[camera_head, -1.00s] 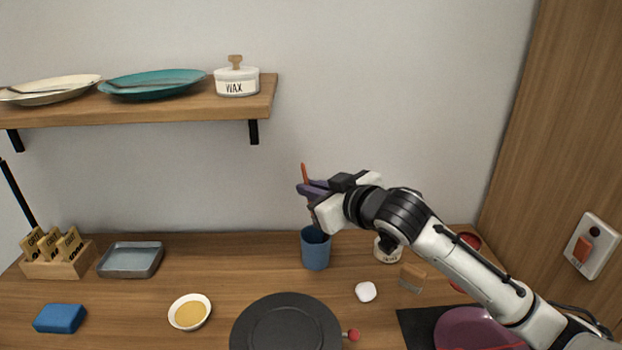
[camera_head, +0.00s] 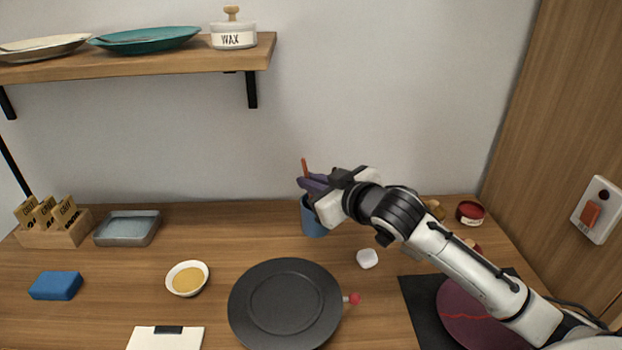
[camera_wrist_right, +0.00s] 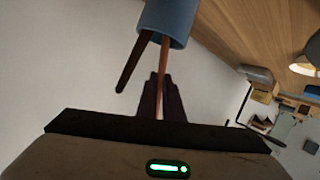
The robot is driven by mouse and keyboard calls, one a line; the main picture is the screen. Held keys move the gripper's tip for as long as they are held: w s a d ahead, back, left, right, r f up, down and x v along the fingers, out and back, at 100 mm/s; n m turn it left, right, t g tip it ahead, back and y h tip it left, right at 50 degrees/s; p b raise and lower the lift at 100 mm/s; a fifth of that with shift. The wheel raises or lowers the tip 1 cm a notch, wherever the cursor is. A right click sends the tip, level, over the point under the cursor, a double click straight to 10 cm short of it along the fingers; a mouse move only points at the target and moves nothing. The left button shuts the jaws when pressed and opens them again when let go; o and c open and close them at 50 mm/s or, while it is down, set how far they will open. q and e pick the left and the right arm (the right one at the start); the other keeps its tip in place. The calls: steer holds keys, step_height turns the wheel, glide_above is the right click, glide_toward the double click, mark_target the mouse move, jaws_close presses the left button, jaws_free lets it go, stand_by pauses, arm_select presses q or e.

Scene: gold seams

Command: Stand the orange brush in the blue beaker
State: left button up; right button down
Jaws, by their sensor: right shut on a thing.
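The blue beaker (camera_head: 314,222) stands upright on the wooden worktop near the wall; its top is partly hidden by my right gripper (camera_head: 308,187). That gripper is shut on the orange brush (camera_head: 304,168), whose orange end sticks up above the fingers. In the right wrist view the brush's shaft (camera_wrist_right: 164,70) runs from the fingers (camera_wrist_right: 160,98) into the mouth of the beaker (camera_wrist_right: 170,18). The lower end of the brush is hidden inside. A dark stick (camera_wrist_right: 132,65) also shows at the beaker's rim; I cannot tell what it is. My left gripper is out of view.
A dark round plate (camera_head: 286,303) lies in front of the beaker, with a white lump (camera_head: 367,258) at right. A gold dish (camera_head: 188,279), grey tray (camera_head: 127,228) and blue block (camera_head: 56,285) lie left. A shelf (camera_head: 140,60) hangs above left.

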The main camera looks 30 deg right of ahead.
steer(key=shift+f, duration=0.1)
steer(key=c, duration=1.8)
jaws_free()
steer(key=shift+s, duration=0.1)
steer(key=v, duration=1)
steer(key=shift+b, duration=0.3)
steer(key=shift+s, duration=0.1)
